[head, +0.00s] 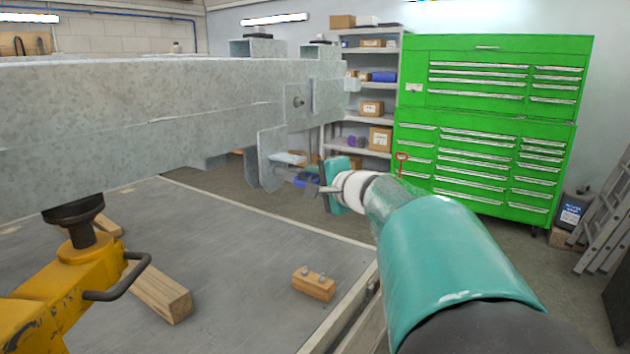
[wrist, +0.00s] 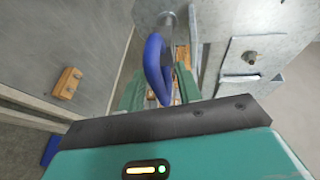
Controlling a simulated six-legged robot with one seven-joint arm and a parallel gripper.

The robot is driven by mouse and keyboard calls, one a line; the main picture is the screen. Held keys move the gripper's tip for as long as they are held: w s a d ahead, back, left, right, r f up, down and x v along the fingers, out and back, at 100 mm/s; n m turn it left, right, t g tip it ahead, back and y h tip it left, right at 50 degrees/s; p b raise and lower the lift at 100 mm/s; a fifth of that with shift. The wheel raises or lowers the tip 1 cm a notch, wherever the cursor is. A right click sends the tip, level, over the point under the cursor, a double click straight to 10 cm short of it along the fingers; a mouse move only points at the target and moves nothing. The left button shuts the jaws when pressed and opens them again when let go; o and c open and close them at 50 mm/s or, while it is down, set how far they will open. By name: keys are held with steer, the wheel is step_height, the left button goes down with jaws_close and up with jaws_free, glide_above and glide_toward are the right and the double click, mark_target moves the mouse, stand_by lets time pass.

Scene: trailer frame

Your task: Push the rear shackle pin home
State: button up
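The grey galvanised trailer frame (head: 150,110) spans the upper left of the head view, with hanger plates (head: 270,155) at its near right end. In the wrist view, a blue loop (wrist: 154,65), probably the shackle, hangs by a grey rod or pin (wrist: 168,20) against the plate (wrist: 205,15). How deep the pin sits cannot be told. My gripper (wrist: 160,82) has two green fingers apart, with the blue loop between or just above them; contact is not clear. In the head view my gripper (head: 335,185) is just right of the hanger plates.
A nut or bolt end (wrist: 250,57) sticks out of a plate right of the loop. A yellow jack (head: 75,270), a wooden beam (head: 160,290) and a wooden block with pegs (head: 314,284) are on the grey deck (head: 235,270). A green tool chest (head: 490,120) stands behind.

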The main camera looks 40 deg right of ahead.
steer(key=s+r, duration=0.2)
steer(key=s, duration=1.1)
steer(key=shift+s+a+r, duration=0.15)
steer(key=shift+s+a, duration=0.2)
steer(key=shift+s, duration=0.05)
steer(key=a+f+n+g+y, duration=0.25)
steer(key=a+f+n, duration=0.2)
steer(key=a, duration=0.55)
steer(key=a+f+n+g+y, duration=0.2)
steer(key=a+f+n+g, duration=0.15)
steer(key=a+f, duration=0.4)
steer(key=s+a+f+n+g+h, duration=0.3)
steer(key=s+a+f+n+g, duration=0.1)
steer(key=s+a+f+n, duration=0.5)
steer(key=shift+s+a+f+n+g+h, duration=0.35)
steer(key=shift+s+a, duration=0.2)
steer(key=shift+a, duration=0.2)
